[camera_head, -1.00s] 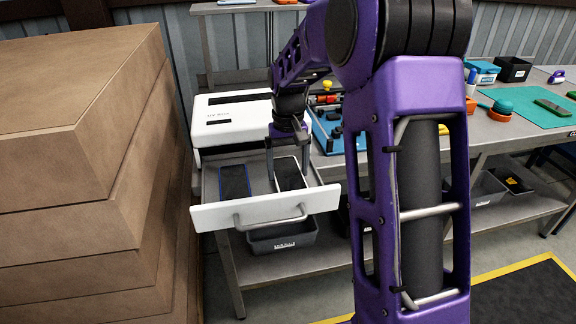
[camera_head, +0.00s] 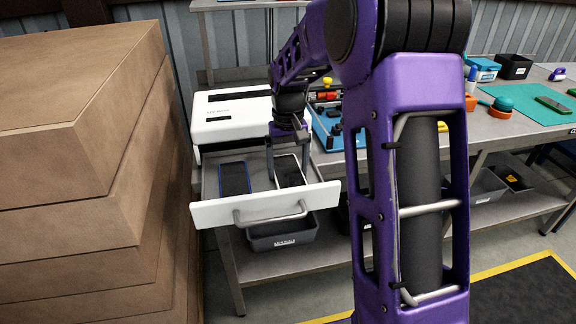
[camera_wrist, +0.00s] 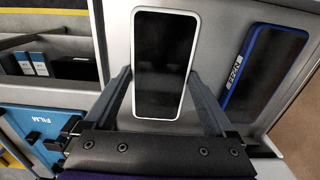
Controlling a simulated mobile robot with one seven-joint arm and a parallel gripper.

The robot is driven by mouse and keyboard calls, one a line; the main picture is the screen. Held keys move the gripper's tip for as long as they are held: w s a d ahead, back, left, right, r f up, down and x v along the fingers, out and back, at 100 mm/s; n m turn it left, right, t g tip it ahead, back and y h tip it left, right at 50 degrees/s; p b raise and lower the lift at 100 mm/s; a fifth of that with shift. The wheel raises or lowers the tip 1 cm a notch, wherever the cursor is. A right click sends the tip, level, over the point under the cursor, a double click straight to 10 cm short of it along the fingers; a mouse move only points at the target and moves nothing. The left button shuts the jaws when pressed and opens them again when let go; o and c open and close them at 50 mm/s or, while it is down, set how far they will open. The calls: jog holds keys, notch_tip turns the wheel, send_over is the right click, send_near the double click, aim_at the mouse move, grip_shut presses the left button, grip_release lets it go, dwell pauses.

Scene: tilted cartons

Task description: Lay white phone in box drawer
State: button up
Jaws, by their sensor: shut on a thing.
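The white phone (camera_wrist: 163,62), a black screen with a white rim, is between the fingers of my gripper (camera_wrist: 168,85) in the wrist view. My gripper is shut on it by its long sides. In the head view the white phone (camera_head: 290,172) is inside the open box drawer (camera_head: 262,208), in its right part, with my gripper (camera_head: 286,165) over it. Whether the phone touches the drawer floor cannot be told. A blue-rimmed phone (camera_head: 235,179) lies in the drawer to the left; it also shows in the wrist view (camera_wrist: 266,70).
The white box (camera_head: 228,118) stands on the bench behind the drawer. Stacked cartons (camera_head: 80,150) rise close on the left. A blue tray (camera_head: 325,125) with tools is right of the box. A dark bin (camera_head: 283,236) sits below the drawer.

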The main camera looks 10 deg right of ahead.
dwell(0.3)
jog(key=o, duration=1.3)
jog(key=shift+c, duration=0.2)
jog(key=shift+r, duration=0.1)
notch_tip(320, 180, up, 17)
jog(key=p, duration=0.3)
jog(key=shift+r, duration=0.15)
